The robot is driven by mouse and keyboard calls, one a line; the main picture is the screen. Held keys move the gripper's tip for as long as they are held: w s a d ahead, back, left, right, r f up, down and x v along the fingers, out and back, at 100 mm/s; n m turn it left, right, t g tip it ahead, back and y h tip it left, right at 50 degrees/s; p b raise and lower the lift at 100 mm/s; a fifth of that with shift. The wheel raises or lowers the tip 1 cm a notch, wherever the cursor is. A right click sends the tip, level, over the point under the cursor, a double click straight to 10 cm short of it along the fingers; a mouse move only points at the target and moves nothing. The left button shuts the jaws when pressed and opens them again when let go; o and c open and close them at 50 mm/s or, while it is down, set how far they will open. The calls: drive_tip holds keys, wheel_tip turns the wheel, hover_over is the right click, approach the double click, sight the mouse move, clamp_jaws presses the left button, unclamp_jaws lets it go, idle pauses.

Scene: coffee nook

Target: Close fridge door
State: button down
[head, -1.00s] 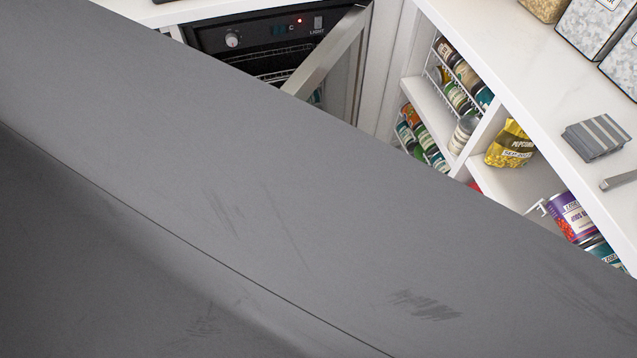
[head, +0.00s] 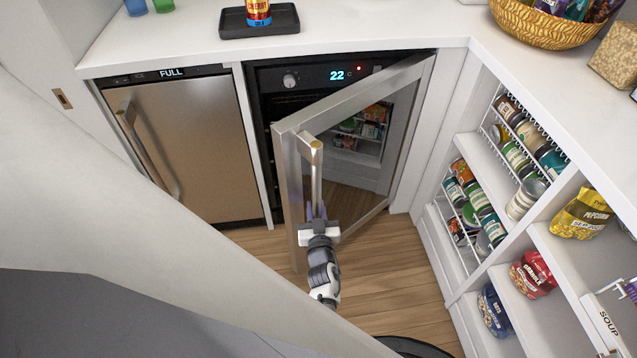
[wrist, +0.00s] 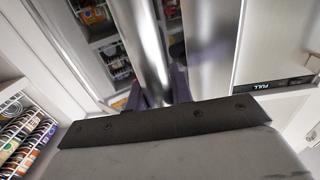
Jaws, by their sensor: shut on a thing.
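The fridge door (head: 287,189) has a steel frame and a glass pane. In the head view it stands ajar, hinged at its right side and swung out toward me. Its vertical steel handle (head: 313,160) is on the free left edge. My gripper (head: 317,212) is at the lower part of the handle with its fingers shut on it. In the wrist view the handle (wrist: 147,45) runs down between the purple fingers of my gripper (wrist: 160,92). The fridge's dark control panel (head: 310,78) shows 22 above the opening.
A closed steel appliance (head: 182,145) marked FULL stands left of the fridge. Open shelves (head: 555,200) with cans and snack bags line the right. Wood floor (head: 385,270) is clear below the door. A black tray (head: 232,24) sits on the counter.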

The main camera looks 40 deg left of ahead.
drive_tip(key=shift+w+d+r, duration=0.1)
drive_tip(key=shift+w+d, duration=0.15)
drive_tip(key=shift+w, duration=0.15)
drive_tip(key=c, duration=1.2)
unclamp_jaws()
drive_tip(key=shift+c, duration=0.2)
drive_tip(key=shift+s+a, duration=0.1)
drive_tip(key=shift+s, duration=0.1)
drive_tip(key=shift+s, duration=0.1)
